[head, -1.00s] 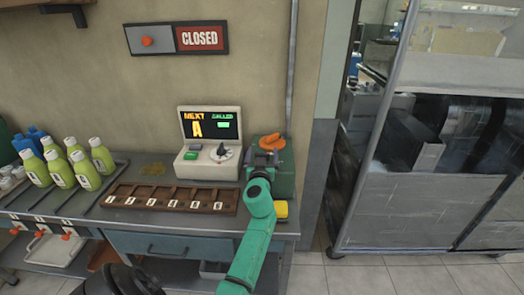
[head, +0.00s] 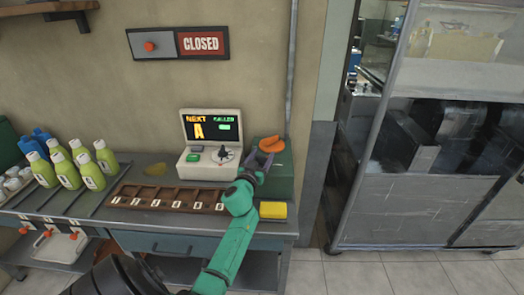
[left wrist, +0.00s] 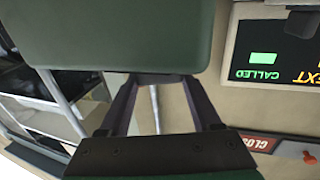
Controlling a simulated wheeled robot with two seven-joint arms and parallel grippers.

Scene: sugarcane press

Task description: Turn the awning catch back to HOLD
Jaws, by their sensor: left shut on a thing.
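The awning catch (head: 271,144) shows as an orange handle on top of the dark green box (head: 284,181) at the right end of the counter. My left gripper (head: 262,161) is at the near side of the orange catch and shut on it. The fingers partly cover the catch, and no label such as HOLD can be read there. In the left wrist view the green box (left wrist: 120,35) fills the upper part. The left fingers (left wrist: 157,85) reach its edge by a dark bar, and their grip is hidden behind it. My right gripper is not in view.
A call display (head: 211,145) with a knob stands just left of the box. A yellow block (head: 273,211) lies in front of the box. A wooden tray (head: 168,197) and several green bottles (head: 67,171) stand to the left. A CLOSED sign (head: 178,44) hangs above.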

